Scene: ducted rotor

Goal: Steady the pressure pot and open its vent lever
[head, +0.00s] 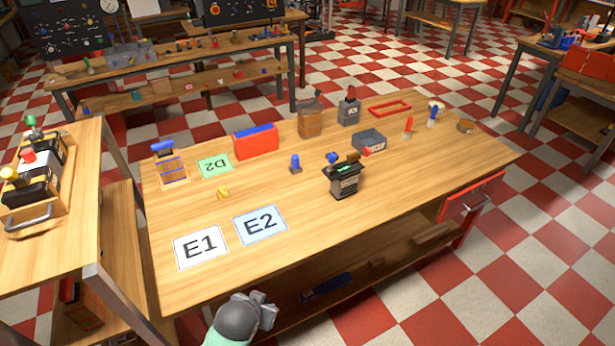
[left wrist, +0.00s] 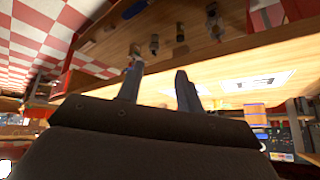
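No object is plainly recognisable as the pressure pot. One candidate is a brown round vessel (head: 311,123) with a greyish upper part, near the table's back edge in the head view. Another is a small dark device (head: 344,182) with a blue knob on top, right of the middle. A vent lever cannot be made out on either. My left gripper (head: 265,310) is low at the front edge of the table, well apart from both. In the left wrist view its two fingers (left wrist: 160,87) are spread with nothing between them. My right gripper is not in view.
White card E1 (head: 200,247) and blue card E2 (head: 260,226) lie at the front left of the wooden table (head: 330,240). A red box (head: 256,145), blue piece (head: 295,164), grey bin (head: 369,140) and red frame (head: 390,109) stand farther back. The front right tabletop is clear.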

